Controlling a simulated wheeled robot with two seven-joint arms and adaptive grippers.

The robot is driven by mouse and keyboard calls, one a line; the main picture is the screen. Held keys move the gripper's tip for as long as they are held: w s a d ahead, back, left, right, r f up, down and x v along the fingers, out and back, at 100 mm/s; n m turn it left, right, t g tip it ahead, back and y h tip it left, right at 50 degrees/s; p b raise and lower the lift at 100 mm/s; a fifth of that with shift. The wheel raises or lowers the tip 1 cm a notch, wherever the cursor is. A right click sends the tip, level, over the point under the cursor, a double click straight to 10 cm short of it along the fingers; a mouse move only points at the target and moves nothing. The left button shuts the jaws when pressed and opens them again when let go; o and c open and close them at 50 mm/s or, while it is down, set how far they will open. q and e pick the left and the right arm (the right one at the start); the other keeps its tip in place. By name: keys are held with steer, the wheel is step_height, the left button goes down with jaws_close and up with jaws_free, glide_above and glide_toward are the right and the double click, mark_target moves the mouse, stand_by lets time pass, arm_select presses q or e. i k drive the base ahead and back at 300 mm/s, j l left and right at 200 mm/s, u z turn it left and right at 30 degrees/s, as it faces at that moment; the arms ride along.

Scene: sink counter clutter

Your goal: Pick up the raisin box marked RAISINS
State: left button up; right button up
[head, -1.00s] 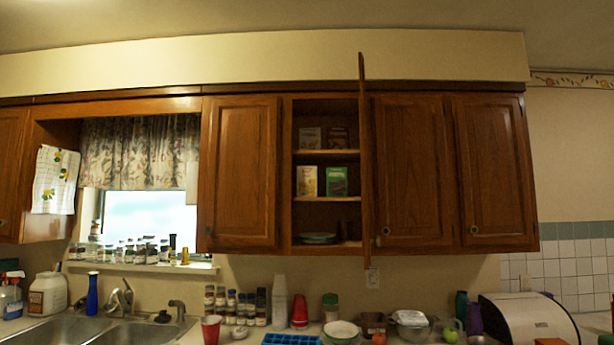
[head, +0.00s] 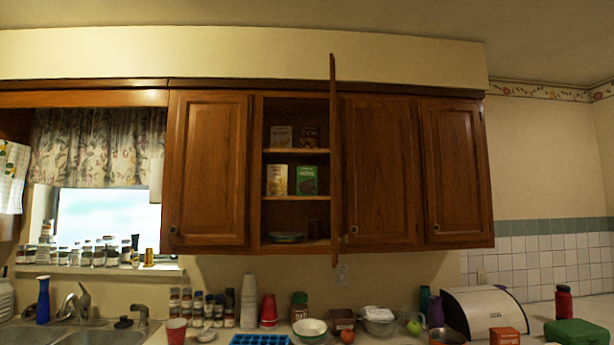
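I cannot read the word RAISINS on any box from here. In the open cupboard, a yellowish-white box (head: 277,180) and a green box (head: 307,180) stand side by side on the middle shelf. A pale box (head: 281,137) and a dark brown box (head: 309,138) stand on the shelf above. On the counter are a small brown box (head: 342,320) and, at the lower right, an orange-red box (head: 504,337), cut by the bottom edge. Neither of my grippers is in view.
The cupboard door (head: 333,160) stands open toward me, right of the shelves. The counter holds spice jars (head: 198,308), cups (head: 268,310), a blue tray (head: 260,340), a bowl (head: 310,328), a bread bin (head: 486,310), a red bottle (head: 563,302) and a green case (head: 577,333).

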mark_target(306, 178)
steer(key=i+j+u, duration=0.15)
steer(key=i+j, duration=0.15)
steer(key=i, duration=0.2)
steer(key=i+j+u, duration=0.15)
steer(key=i, duration=0.35)
steer(key=i+j+u, duration=0.15)
steer(key=i, duration=0.35)
steer(key=j, duration=0.1)
